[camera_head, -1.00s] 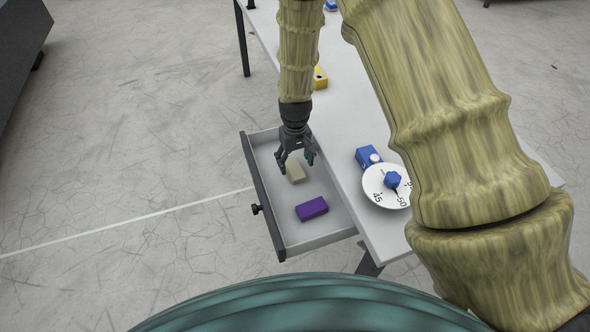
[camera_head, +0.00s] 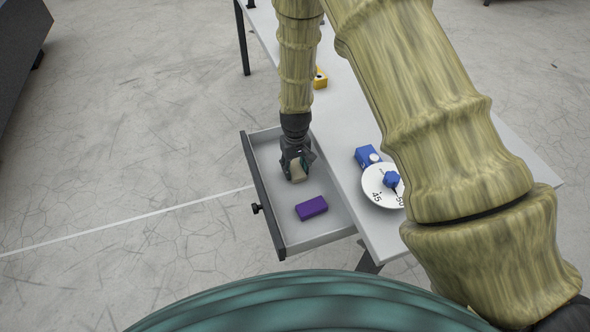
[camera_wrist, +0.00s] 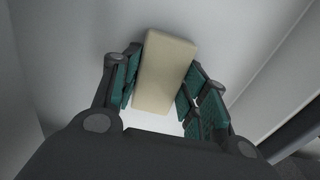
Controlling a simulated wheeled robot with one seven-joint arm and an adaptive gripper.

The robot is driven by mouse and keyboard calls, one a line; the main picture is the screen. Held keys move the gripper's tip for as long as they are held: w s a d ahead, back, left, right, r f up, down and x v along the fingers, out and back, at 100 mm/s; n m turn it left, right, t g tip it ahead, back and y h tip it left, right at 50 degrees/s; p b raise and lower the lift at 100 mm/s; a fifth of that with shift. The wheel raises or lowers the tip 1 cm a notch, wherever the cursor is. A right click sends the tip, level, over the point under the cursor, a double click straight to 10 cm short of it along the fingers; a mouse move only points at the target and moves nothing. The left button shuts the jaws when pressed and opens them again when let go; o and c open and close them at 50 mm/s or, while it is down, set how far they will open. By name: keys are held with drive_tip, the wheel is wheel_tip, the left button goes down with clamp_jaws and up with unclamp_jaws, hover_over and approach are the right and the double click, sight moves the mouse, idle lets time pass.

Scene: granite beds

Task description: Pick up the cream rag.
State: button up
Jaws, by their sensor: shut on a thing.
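The cream rag (camera_head: 298,172) is a small block-like thing inside the open drawer (camera_head: 327,238) of the table. My gripper (camera_head: 297,168) is down in the drawer and shut on the rag. In the wrist view the rag (camera_wrist: 165,72) sits between the green finger pads of my gripper (camera_wrist: 160,85), touched on its left and right sides. I cannot tell whether the rag is clear of the drawer floor.
A purple block (camera_head: 311,208) lies in the drawer in front of the rag.

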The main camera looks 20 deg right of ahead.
sight(295, 168)
wheel_tip(295, 168, up, 10)
drive_tip(key=b, duration=0.1)
idle(0.8)
drive_tip(key=shift+o, duration=0.4)
